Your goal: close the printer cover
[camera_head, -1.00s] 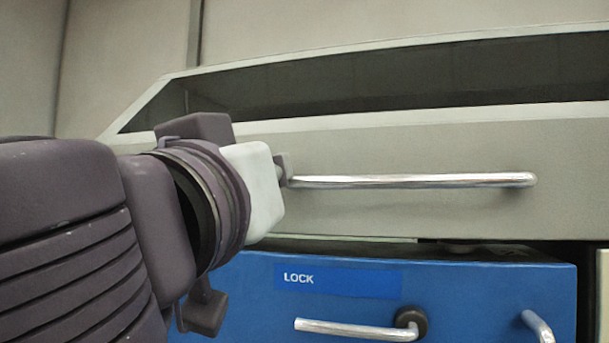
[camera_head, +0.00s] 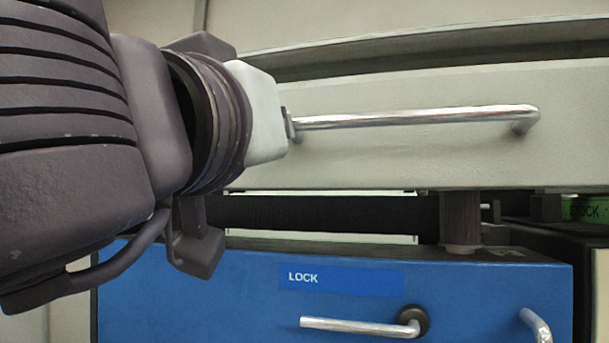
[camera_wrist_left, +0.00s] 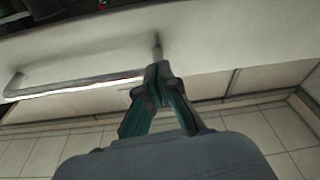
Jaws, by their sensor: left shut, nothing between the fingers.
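The printer cover (camera_head: 420,155) is a cream panel raised above the blue printer body (camera_head: 200,290), with a gap between them. A chrome bar handle (camera_head: 410,117) runs across the cover's front. My left gripper (camera_head: 289,125) is at the left end of this handle, its fingers mostly hidden behind the white wrist part. In the left wrist view the gripper (camera_wrist_left: 160,80) has its fingertips together by one end of the handle (camera_wrist_left: 85,86); whether they touch it I cannot tell. My right gripper is in neither view.
The gap shows a dark roller (camera_head: 320,214) and a dark post (camera_head: 460,220). The blue front carries a LOCK label (camera_head: 340,279) and a chrome lever (camera_head: 360,326). A green item marked STOCK (camera_head: 587,209) is at the right.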

